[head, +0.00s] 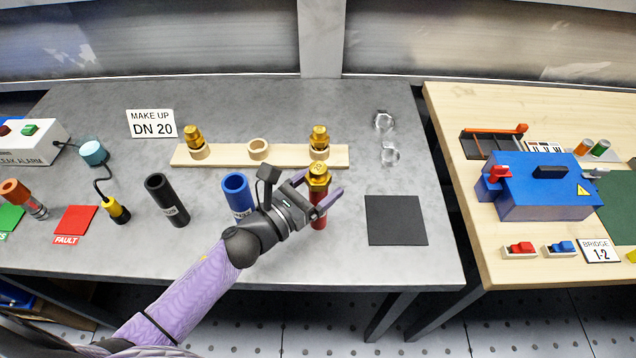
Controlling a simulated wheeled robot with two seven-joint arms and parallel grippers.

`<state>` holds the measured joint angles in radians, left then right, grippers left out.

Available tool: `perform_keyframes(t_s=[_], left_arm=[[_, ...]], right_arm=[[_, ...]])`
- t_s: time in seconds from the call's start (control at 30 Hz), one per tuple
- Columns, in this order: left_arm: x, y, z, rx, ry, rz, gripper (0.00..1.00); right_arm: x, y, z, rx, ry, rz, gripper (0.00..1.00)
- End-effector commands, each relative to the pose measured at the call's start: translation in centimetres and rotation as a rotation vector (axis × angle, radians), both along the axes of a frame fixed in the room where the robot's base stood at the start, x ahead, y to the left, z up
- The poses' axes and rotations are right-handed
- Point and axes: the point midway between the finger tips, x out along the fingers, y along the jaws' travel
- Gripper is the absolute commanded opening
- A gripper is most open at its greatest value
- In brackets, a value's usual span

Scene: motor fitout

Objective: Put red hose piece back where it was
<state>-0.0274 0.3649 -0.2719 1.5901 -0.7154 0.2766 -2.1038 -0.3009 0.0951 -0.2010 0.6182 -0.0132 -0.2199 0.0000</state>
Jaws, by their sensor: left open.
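The red hose piece (319,220) stands upright on the grey bench, in front of the wooden rack's right end. A brass fitting (318,174) sits on its top. My left gripper (322,199) is open, with its fingers around the upper part of the red piece; the fingers and fitting partly hide it, and I cannot tell whether they touch it. A black hose piece (166,200) and a blue hose piece (237,192) stand in the same row to the left. My right gripper is not in view.
The wooden rack (230,159) has brass fittings in its left (194,136) and right (319,137) rings; its middle ring (258,148) is empty. A bare black mat (396,220) lies to the right. Clear glass-like pieces (389,153) lie behind it. A "DN 20" sign (151,123) stands at the back.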

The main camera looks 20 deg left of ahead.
Motion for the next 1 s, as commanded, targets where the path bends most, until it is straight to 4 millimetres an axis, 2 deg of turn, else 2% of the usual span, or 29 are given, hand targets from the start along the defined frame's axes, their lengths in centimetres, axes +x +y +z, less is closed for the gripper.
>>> perform_keyframes(t_s=[0.1, 0.17, 0.5, 0.6, 0.73, 1.0], left_arm=[[0.0, 0.0, 0.6, 0.0, 0.0, 0.0, 0.83], [-0.7, 0.4, 0.3, 0.0, 0.002, 0.001, 0.83], [-8.0, 4.3, 0.1, 0.002, 0.005, 0.001, 0.83], [-9.5, 5.2, 0.2, -0.001, 0.003, 0.001, 0.83], [-10.5, 5.7, 0.3, 0.0, 0.001, 0.0, 0.83], [-10.5, 5.8, 0.3, 0.0, 0.0, 0.0, 0.83]], right_arm=[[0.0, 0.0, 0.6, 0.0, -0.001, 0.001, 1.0], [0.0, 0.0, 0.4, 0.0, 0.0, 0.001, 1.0], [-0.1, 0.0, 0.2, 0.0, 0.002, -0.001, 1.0], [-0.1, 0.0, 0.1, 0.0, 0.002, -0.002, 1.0], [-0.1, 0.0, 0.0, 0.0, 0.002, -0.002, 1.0], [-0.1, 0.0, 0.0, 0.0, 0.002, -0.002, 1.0]])
